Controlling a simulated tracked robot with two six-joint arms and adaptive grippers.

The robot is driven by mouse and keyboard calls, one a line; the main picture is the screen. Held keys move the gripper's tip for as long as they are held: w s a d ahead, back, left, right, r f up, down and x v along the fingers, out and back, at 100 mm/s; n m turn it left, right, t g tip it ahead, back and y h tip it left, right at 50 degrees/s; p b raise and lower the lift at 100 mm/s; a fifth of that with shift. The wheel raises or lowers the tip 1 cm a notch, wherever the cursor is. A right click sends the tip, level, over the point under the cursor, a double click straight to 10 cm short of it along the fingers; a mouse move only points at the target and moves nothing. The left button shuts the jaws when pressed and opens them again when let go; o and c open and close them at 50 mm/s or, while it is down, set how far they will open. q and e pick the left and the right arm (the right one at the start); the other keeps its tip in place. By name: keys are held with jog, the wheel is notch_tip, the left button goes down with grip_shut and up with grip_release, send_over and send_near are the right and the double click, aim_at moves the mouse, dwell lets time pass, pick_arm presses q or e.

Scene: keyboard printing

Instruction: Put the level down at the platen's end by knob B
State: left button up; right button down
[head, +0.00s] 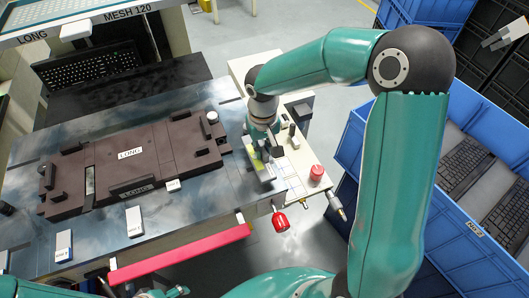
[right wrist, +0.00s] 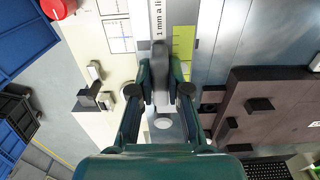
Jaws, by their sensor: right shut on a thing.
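My right gripper (head: 264,153) is over the right end of the metal platen (head: 205,205). It is shut on a narrow grey bar, which I take to be the level (right wrist: 158,45); my fingers hide part of it. In the right wrist view the gripper (right wrist: 160,80) points at a printed strip and a yellow-green card (right wrist: 183,45). I cannot tell whether the bar touches the surface. A red knob (head: 281,222) is off the platen's front right corner; its letter is not readable. Teal parts at the bottom left may be my left gripper (head: 165,292), largely cut off.
A brown fixture (head: 195,145) marked LONG fills the platen's middle. Small white label blocks (head: 139,221) stand along the front, above a red bar (head: 180,254). A cream side table (head: 310,157) with another red knob (head: 317,172) adjoins the right end. Blue crates (head: 345,160) stand further right.

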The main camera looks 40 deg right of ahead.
aim_at(263, 148)
jog(key=shift+f, duration=1.4)
jog(key=c, duration=1.1)
grip_release()
jog(key=shift+f, duration=0.1)
jog(key=shift+c, duration=0.2)
notch_tip(263, 148, up, 12)
jog(key=shift+r, duration=0.1)
